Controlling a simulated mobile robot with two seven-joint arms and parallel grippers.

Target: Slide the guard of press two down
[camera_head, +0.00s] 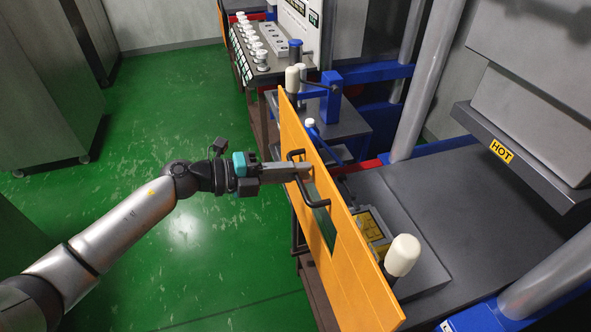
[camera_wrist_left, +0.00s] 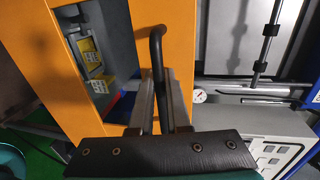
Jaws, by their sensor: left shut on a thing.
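The guard (camera_head: 362,282) is a tall orange panel with a window cut in it, standing along the front of a press. A black bar handle (camera_head: 318,203) is on its near face. My left gripper (camera_head: 308,172) is shut on this handle, reaching in from the left. In the left wrist view, the handle (camera_wrist_left: 156,50) runs down between my two fingers (camera_wrist_left: 162,105), with the orange guard (camera_wrist_left: 182,35) behind it. Part of the handle is hidden by the fingers. No press number is readable. My right gripper is not in view.
Behind the guard are the press bed (camera_head: 440,210), a yellow block (camera_head: 374,232) and an upper block with a HOT label (camera_head: 501,151). White-capped posts (camera_head: 403,254) stand beside the guard. A bench with white knobs (camera_head: 262,57) is farther back. The green floor (camera_head: 150,110) at left is clear.

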